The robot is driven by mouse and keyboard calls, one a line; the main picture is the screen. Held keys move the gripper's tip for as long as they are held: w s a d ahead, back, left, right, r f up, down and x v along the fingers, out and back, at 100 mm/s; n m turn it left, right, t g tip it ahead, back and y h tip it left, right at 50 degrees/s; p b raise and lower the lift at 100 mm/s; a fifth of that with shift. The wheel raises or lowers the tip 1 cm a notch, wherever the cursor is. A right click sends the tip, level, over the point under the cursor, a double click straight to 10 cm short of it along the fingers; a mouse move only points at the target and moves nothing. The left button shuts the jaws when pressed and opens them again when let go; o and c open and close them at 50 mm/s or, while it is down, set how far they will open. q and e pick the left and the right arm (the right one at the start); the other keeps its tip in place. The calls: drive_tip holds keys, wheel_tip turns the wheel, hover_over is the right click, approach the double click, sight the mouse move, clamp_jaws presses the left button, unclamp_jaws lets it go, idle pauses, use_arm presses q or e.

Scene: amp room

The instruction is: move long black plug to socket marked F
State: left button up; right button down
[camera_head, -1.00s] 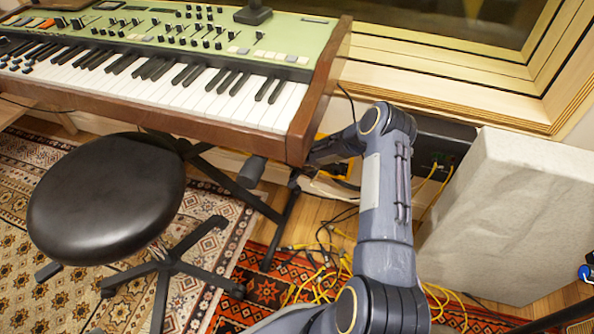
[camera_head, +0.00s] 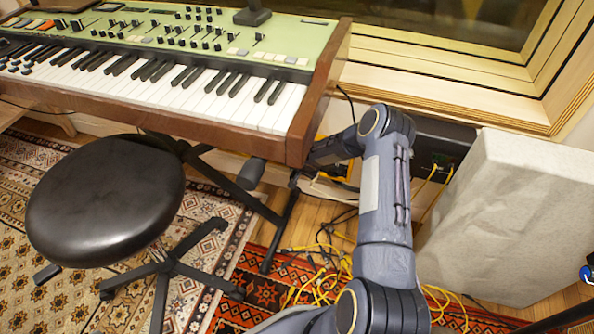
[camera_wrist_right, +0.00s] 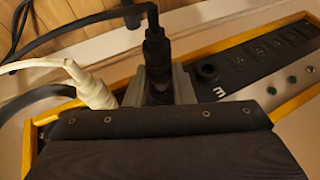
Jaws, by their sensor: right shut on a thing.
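In the right wrist view, my right gripper (camera_wrist_right: 158,88) is shut on a long black plug (camera_wrist_right: 157,52), with grey fingers on both sides of it. A black cable runs from the plug's top toward the upper left. The plug stands roughly upright at the yellow-edged socket panel (camera_wrist_right: 238,92); its lower end is hidden, so I cannot tell whether it is seated. A pale marking, apparently a letter, lies just right of the gripper, beside a round black socket (camera_wrist_right: 207,72). I cannot make out a mark F. In the head view the gripper is hidden near the keyboard's right end.
A white plug (camera_wrist_right: 92,86) stands close left of the gripper. More sockets (camera_wrist_right: 260,50) line the panel to the right. The keyboard (camera_head: 190,75) overhangs the area, with a black stool (camera_head: 105,195) in front. A pale block (camera_head: 510,215) stands right; yellow cables (camera_head: 320,280) lie below.

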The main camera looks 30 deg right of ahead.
drive_tip(key=shift+w+d+p, duration=0.35)
drive_tip(key=shift+w+d, duration=0.2)
drive_tip(key=shift+d, duration=0.15)
idle(1.5)
drive_tip(key=c, duration=1.2)
unclamp_jaws()
drive_tip(key=shift+o, duration=0.2)
